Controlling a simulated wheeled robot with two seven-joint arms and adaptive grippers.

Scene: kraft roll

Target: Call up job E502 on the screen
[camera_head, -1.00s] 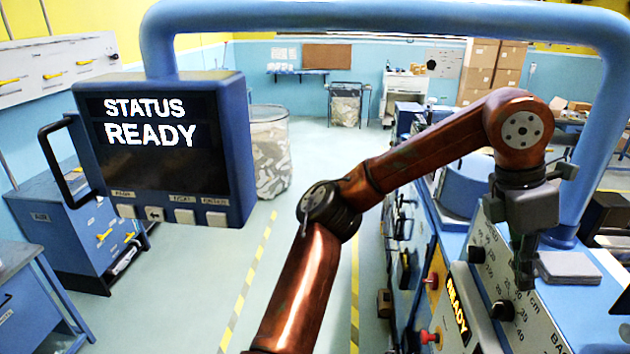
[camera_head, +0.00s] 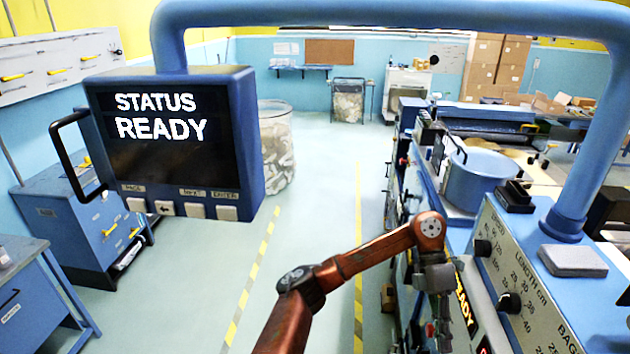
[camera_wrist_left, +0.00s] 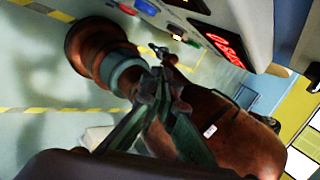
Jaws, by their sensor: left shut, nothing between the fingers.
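The screen (camera_head: 160,130) hangs from a blue tube frame at the left of the head view. It reads STATUS READY in white. Below it is a row of pale buttons: the PAGE button (camera_head: 136,204), an arrow button (camera_head: 165,207), another button (camera_head: 191,210) and the ENTER button (camera_head: 227,213). My left gripper (camera_head: 440,338) is low in front of the machine's front panel, well to the right of the screen and apart from its buttons. In the left wrist view its fingers (camera_wrist_left: 160,75) are together and empty. My right gripper does not show.
The machine's panel (camera_head: 520,290) has dials, a lit READY sign (camera_head: 465,302) and a grey block (camera_head: 572,260) on top. The blue tube frame (camera_head: 400,14) arches overhead. A black handle (camera_head: 65,160) sticks out left of the screen. The floor aisle (camera_head: 310,220) is free.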

